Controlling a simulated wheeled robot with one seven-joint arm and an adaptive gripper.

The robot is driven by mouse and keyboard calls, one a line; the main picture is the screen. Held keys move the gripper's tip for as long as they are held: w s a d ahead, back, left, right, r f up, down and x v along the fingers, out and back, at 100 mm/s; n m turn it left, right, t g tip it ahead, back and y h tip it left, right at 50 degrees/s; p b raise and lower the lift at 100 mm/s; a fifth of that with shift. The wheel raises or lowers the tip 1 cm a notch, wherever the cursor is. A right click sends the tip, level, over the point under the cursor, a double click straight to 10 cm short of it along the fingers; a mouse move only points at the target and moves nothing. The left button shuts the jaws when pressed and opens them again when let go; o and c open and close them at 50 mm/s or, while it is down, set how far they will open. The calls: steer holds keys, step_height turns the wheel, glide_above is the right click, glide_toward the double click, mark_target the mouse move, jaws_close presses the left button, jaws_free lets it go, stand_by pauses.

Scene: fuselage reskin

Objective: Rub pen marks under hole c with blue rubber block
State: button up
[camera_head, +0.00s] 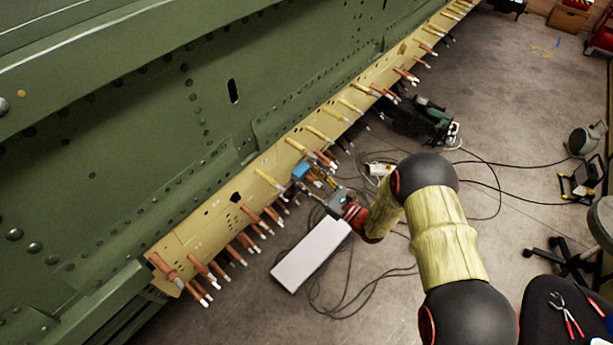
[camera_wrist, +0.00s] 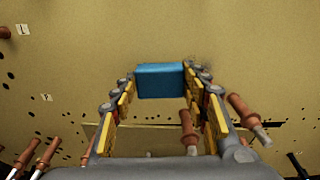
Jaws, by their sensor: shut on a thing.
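My gripper (camera_head: 306,179) is shut on the blue rubber block (camera_head: 300,171) in front of the yellow panel strip (camera_head: 205,232). In the wrist view the block (camera_wrist: 160,80) sits between the two fingertips of my gripper (camera_wrist: 160,88), its long side across them. The block is at or very close to the panel face; I cannot tell if it touches. A faint dark smudge, perhaps pen marks, shows on the panel just right of the block (camera_wrist: 204,72).
Copper-coloured fasteners (camera_head: 248,240) stick out along the strip's lower edge, some close beside my fingers, such as one at the right (camera_wrist: 240,110). The green fuselage (camera_head: 130,130) rises above. A white box (camera_head: 311,256) and cables lie on the floor below.

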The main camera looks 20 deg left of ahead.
mark_target(302, 158)
steer(key=shift+w+a+r, duration=0.15)
steer(key=shift+w+a, duration=0.05)
steer(key=shift+a, duration=0.4)
steer(key=shift+w, duration=0.1)
